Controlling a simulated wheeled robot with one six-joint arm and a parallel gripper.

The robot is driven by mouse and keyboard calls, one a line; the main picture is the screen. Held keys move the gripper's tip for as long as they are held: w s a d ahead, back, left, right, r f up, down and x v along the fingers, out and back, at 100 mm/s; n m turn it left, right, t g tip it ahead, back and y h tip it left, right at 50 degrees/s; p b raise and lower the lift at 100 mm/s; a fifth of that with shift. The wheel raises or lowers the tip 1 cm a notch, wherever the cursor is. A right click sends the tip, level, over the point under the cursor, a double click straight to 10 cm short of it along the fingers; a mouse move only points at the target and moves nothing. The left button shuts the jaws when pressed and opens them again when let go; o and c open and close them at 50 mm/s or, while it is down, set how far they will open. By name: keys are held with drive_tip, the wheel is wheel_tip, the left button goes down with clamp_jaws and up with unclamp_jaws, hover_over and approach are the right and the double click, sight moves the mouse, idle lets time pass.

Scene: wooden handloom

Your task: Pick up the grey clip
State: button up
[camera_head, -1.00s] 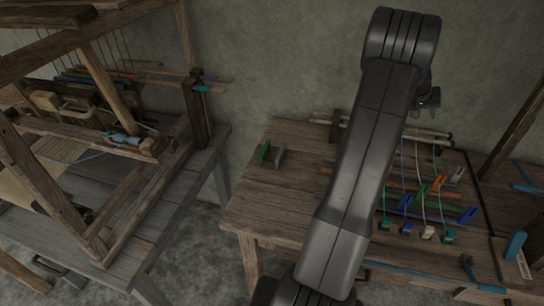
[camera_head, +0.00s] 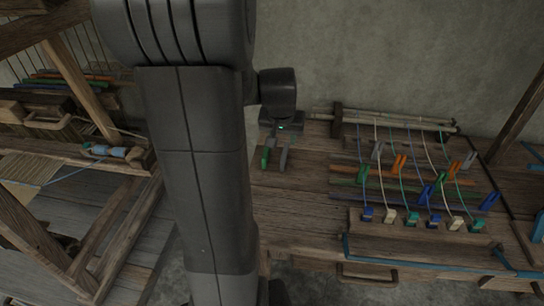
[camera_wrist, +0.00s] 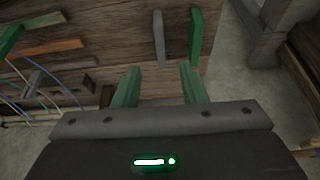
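The grey clip (camera_head: 284,158) lies on the bare left part of the wooden table, beside a green clip (camera_head: 265,158). In the wrist view the grey clip (camera_wrist: 159,40) is a slim upright bar ahead of my fingertips, in line with the gap between them. The green clip (camera_wrist: 195,38) stands to its right, in line with the right finger. My gripper (camera_wrist: 161,70) is open and empty, its two green fingers spread apart. In the head view my gripper (camera_head: 281,134) is close by the two clips, at their far end. I see no contact with either clip.
Right of the clips, colored rods with cords, several clips (camera_head: 398,164) and small blocks (camera_head: 412,218) fill the table (camera_head: 290,205). Pale rods (camera_head: 400,121) lie along the back. The loom (camera_head: 120,215) stands left. Bare tabletop surrounds the two clips.

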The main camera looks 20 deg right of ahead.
sight(284, 152)
drive_tip(key=x, duration=1.2)
drive_tip(key=shift+w+d, duration=0.2)
drive_tip(key=shift+w, duration=0.05)
clamp_jaws()
